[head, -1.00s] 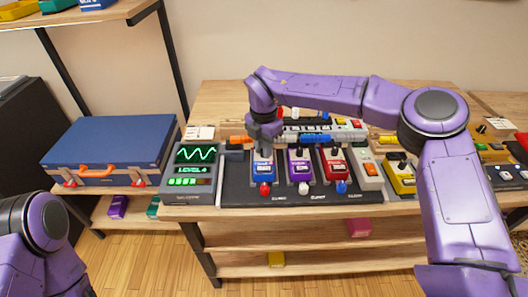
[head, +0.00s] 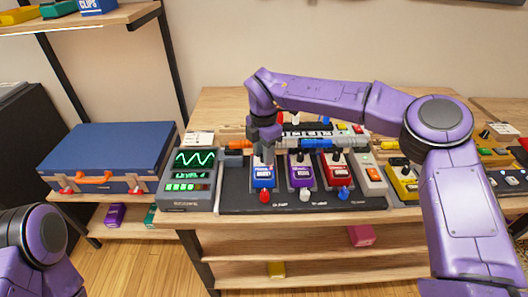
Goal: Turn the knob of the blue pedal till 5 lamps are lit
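The blue pedal (head: 263,178) stands at the left end of a dark board, with a red footswitch at its front. My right gripper (head: 264,158) points straight down over the back of this pedal, at its knob. The knob is hidden by the gripper, and the small fingers do not show whether they are closed on it. Left of the board, a grey meter (head: 172,207) shows a green wave, a screen that seems to read "LEVEL 4", and a row of lamps with several lit green. My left gripper is out of view; only part of that arm shows.
A purple pedal (head: 300,176) and a red pedal (head: 336,174) stand close to the right of the blue one. A white switch box (head: 372,178) and a yellow pedal (head: 402,184) follow. A blue case (head: 110,152) lies on the left shelf.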

